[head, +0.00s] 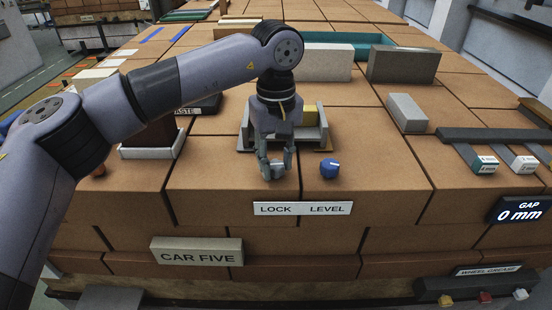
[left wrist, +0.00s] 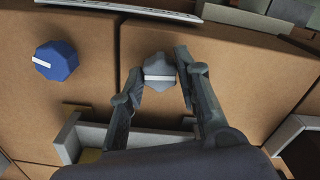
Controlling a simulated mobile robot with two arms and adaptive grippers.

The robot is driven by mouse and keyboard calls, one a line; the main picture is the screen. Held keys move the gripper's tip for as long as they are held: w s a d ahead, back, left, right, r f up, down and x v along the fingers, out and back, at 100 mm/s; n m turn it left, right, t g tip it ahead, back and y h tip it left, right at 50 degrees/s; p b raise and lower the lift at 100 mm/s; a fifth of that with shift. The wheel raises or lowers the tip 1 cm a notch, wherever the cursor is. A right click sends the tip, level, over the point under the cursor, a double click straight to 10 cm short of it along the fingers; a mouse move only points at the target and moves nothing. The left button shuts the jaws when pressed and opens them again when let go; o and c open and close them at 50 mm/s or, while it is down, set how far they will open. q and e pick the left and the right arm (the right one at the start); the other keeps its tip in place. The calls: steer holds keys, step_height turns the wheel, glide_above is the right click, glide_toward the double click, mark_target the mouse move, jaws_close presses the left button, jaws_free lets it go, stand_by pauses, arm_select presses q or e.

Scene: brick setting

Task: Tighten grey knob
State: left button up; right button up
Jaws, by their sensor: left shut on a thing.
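The grey knob (left wrist: 158,70) is a small faceted knob with a pale line across its face. It sits on the brown brick front in the left wrist view. My left gripper (head: 275,171) is at it, with its fingertips (left wrist: 160,75) on either side, shut on the knob. In the head view the fingers largely hide the grey knob, above the word LOCK on a white label (head: 303,208). A blue knob (head: 329,168) with a white mark is just to the right, above LEVEL; it also shows in the left wrist view (left wrist: 56,61). My right gripper is not in view.
A CAR FIVE plate (head: 197,251) is lower left. A GAP display (head: 520,210) reads 0 mm at the right. Bare brick lies right of the blue knob.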

mark_target(276, 164)
arm_select(q)
steer(key=shift+w+r+m, duration=0.1)
steer(key=shift+r+m, duration=0.1)
steer(key=shift+m, duration=0.2)
steer(key=o, duration=1.1)
steer(key=shift+f, duration=0.1)
steer(key=shift+o, duration=0.2)
step_height(276, 164, up, 12)
